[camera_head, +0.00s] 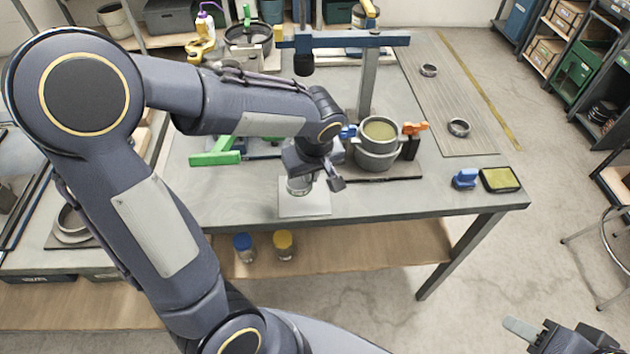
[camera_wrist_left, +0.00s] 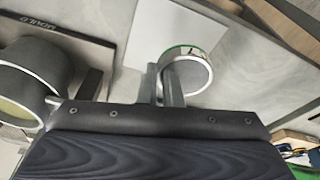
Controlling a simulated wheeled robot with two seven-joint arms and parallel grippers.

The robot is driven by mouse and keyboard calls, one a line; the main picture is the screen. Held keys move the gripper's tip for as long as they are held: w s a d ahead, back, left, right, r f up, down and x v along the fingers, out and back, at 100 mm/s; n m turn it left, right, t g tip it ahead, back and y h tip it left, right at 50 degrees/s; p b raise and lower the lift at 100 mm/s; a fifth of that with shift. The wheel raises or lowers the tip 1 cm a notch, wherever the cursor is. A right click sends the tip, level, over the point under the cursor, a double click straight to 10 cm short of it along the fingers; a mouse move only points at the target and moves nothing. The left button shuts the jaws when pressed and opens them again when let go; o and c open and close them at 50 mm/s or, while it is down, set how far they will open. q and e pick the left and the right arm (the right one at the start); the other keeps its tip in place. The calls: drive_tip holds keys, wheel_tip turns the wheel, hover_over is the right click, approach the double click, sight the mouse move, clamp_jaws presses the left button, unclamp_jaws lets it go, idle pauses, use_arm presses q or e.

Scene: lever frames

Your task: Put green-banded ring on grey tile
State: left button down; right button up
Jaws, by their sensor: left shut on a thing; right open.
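The green-banded ring (camera_wrist_left: 207,66) is a metal ring with a green stripe round its rim in the left wrist view. My left gripper (camera_wrist_left: 163,85) is shut on its wall. In the head view the ring (camera_head: 299,187) shows below my left gripper (camera_head: 318,180), partly hidden by it. The pale grey square tile (camera_head: 304,208) lies near the table's front edge, under the ring in the picture. The tile (camera_wrist_left: 150,32) also shows behind the ring in the left wrist view. I cannot tell whether they touch. My right gripper (camera_head: 535,338) is open and empty at the bottom right.
A grey pot (camera_head: 378,155) with orange and blue clamps stands right of the tile on a dark board. Two rings (camera_head: 459,128) lie on the right mat.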

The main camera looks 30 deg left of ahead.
sight(314, 190)
use_arm(q)
drive_tip(key=shift+w+f, duration=0.9)
drive_tip(key=shift+f, duration=0.2)
drive_tip(key=shift+s+d+p+x, duration=0.1)
drive_tip(key=shift+s+p+x, duration=0.05)
drive_tip(key=shift+x, duration=0.6)
drive_tip(key=shift+s+d+p+x, duration=0.1)
drive_tip(key=shift+d+p+x, duration=0.05)
drive_tip(key=shift+x, duration=0.6)
drive_tip(key=shift+f, duration=0.1)
drive_tip(key=shift+f+b, duration=0.2)
drive_tip(key=shift+b, duration=0.1)
drive_tip(key=c, duration=1.6)
unclamp_jaws()
